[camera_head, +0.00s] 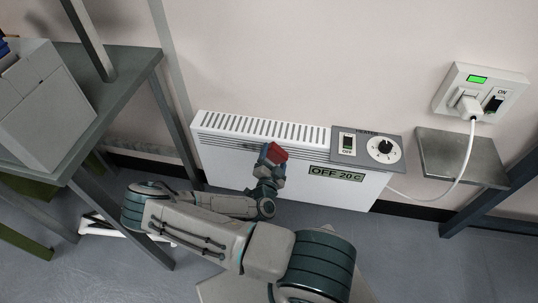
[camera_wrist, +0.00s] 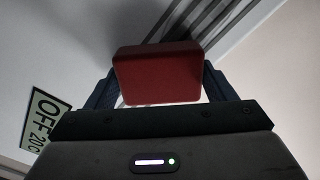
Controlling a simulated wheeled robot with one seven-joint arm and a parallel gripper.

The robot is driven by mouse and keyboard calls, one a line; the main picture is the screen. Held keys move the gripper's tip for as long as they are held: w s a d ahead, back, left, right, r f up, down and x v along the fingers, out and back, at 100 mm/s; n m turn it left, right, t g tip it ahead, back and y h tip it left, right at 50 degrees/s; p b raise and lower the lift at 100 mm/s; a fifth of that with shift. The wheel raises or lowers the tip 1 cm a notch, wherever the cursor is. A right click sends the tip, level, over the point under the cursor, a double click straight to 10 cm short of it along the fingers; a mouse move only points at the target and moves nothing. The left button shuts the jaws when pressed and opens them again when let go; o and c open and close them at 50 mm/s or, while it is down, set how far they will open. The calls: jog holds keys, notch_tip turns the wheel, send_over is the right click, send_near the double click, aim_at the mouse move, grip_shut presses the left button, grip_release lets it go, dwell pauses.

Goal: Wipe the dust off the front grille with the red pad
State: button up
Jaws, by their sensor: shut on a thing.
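The red pad (camera_head: 275,153) is held at the end of my arm, in front of the white heater's face. In the wrist view the red pad (camera_wrist: 157,76) sits between the two dark fingers of my gripper (camera_wrist: 158,92), which is shut on it. The heater's front grille (camera_head: 225,138) is a band of horizontal slots below the top vents. Part of the grille (camera_wrist: 240,28) shows behind the pad in the wrist view. I cannot tell whether the pad touches it. Dark greyish marks show near the grille, but dust is hard to make out.
The heater (camera_head: 300,185) has a control panel with a dial (camera_head: 383,149) and a sign reading OFF 20 C (camera_head: 337,174). A wall socket (camera_head: 480,92) with a plugged white cord is at right, above a metal shelf (camera_head: 462,157). A grey-green table (camera_head: 125,80) stands at left.

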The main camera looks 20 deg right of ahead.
aim_at(236, 143)
jog(key=shift+s+d+p, duration=0.45)
jog(key=shift+s+d, duration=0.1)
jog(key=shift+d, duration=0.3)
jog(key=shift+r+p, duration=0.1)
jog(key=shift+p, duration=0.2)
jog(key=shift+a, duration=0.15)
jog(key=shift+w+a, duration=1.15)
jog(key=shift+a, duration=0.2)
jog(key=shift+w+a+b, duration=0.15)
jog(key=shift+w+a, duration=0.9)
jog(key=shift+a, duration=0.45)
jog(key=shift+w+a+b, duration=0.1)
jog(key=shift+w+a, duration=0.95)
jog(key=shift+a, duration=0.4)
jog(key=shift+w+a+b, duration=0.15)
jog(key=shift+w+a, duration=0.9)
jog(key=shift+a, duration=0.45)
jog(key=shift+w+a, duration=0.75)
jog(key=shift+a, duration=0.1)
jog(key=p+v, duration=0.1)
jog(key=v, duration=0.5)
